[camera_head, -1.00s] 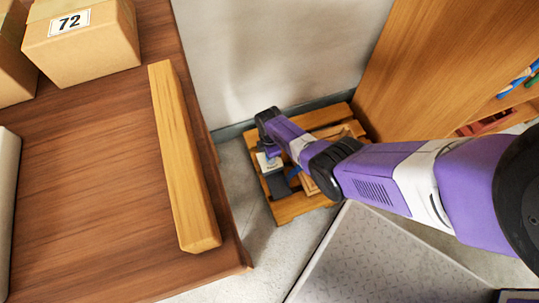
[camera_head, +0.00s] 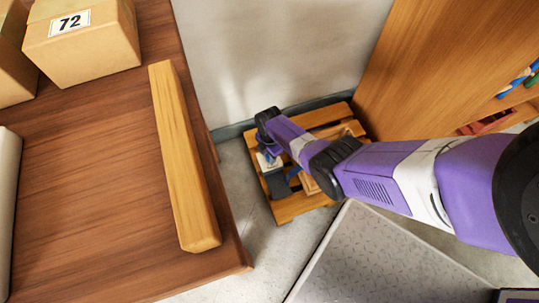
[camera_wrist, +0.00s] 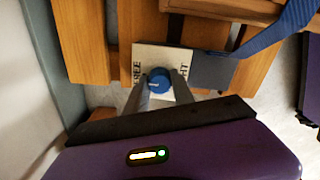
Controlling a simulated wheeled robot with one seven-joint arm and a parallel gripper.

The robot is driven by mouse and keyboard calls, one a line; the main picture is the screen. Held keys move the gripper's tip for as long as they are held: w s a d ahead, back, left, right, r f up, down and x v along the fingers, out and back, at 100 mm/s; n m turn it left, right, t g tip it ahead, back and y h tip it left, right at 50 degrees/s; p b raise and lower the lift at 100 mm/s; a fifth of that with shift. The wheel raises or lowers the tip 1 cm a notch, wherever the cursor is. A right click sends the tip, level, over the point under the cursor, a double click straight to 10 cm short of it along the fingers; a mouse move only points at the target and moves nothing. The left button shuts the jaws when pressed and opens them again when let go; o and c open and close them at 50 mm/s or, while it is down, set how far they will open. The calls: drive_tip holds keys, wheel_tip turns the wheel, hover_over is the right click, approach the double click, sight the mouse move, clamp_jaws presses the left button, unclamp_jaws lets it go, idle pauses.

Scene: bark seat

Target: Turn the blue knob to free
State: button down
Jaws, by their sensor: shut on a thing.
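The blue knob (camera_wrist: 159,80) sits on a white plate (camera_wrist: 146,58) with black lettering in the wrist view. Part of a word ending in "EE" shows left of the knob and one ending in "HT" right of it. A small pale mark shows on the knob. My gripper (camera_wrist: 160,83) is shut on the knob, one finger on each side. In the head view the plate (camera_head: 266,162) shows below the end of my arm, and my gripper there hides the knob.
A slatted wooden pallet (camera_head: 296,206) bears the plate and a dark grey piece (camera_wrist: 212,70). A blue strap (camera_wrist: 280,30) lies nearby. A wall (camera_head: 280,50), a brown table (camera_head: 100,200) and a wooden cabinet (camera_head: 430,65) surround the pallet.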

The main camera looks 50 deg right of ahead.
drive_tip(key=c, duration=1.1)
unclamp_jaws()
wheel_tip(320, 180, up, 8)
drive_tip(key=p, duration=0.5)
drive_tip(key=shift+f, duration=0.25)
drive_tip(key=shift+r, duration=0.15)
